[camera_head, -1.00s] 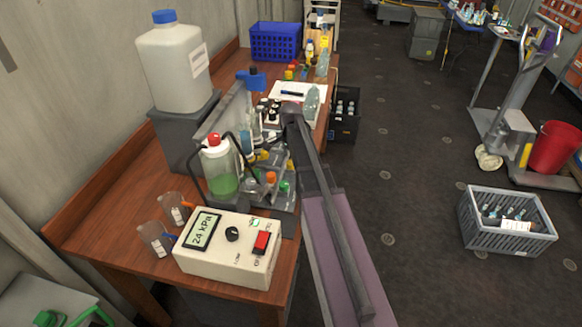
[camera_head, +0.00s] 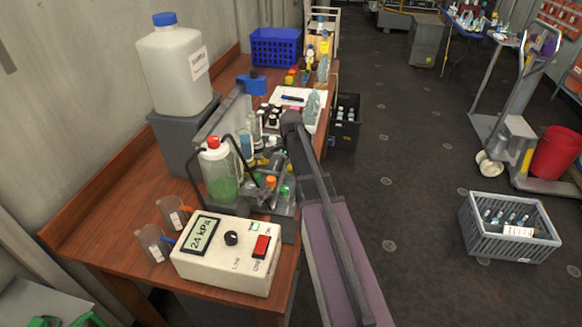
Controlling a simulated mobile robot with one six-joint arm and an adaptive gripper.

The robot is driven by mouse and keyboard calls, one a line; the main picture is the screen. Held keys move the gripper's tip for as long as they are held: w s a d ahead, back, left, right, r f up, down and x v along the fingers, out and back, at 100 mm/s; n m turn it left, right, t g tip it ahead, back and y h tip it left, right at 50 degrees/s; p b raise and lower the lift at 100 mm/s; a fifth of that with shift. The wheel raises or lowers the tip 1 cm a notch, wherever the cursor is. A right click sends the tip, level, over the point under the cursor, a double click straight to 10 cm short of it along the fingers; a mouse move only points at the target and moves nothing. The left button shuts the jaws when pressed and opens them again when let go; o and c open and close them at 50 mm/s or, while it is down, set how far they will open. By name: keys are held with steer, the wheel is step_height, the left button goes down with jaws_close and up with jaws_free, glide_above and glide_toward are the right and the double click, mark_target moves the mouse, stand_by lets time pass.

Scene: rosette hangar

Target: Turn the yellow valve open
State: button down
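A manifold (camera_head: 283,208) stands on the wooden bench behind the white pump box. It carries an orange knob (camera_head: 271,181) and a green knob (camera_head: 285,190). A small yellow part (camera_head: 262,161) shows behind them, partly hidden; I cannot tell whether it is the yellow valve or how it is turned. My arm reaches in from the lower right, and its wrist is above the right side of the manifold. My gripper (camera_head: 275,168) seems to be down among the manifold parts, close to the yellow. Its fingers are too small and hidden to tell open from shut, or whether they touch anything.
The white box (camera_head: 227,254) reads 24 kPa and has a black dial and red switch. A bottle of green liquid (camera_head: 220,178) with tubes stands left of the manifold. Two beakers (camera_head: 160,228), a large jug (camera_head: 178,70) and a blue crate (camera_head: 275,47) are also on the bench.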

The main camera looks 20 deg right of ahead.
steer(key=shift+n, duration=0.4)
steer(key=n, duration=0.8)
steer(key=shift+s+n, duration=0.1)
steer(key=shift+n, duration=0.2)
steer(key=n, duration=0.4)
steer(key=shift+n, duration=2.3)
steer(key=shift+c, duration=1.3)
jaws_free()
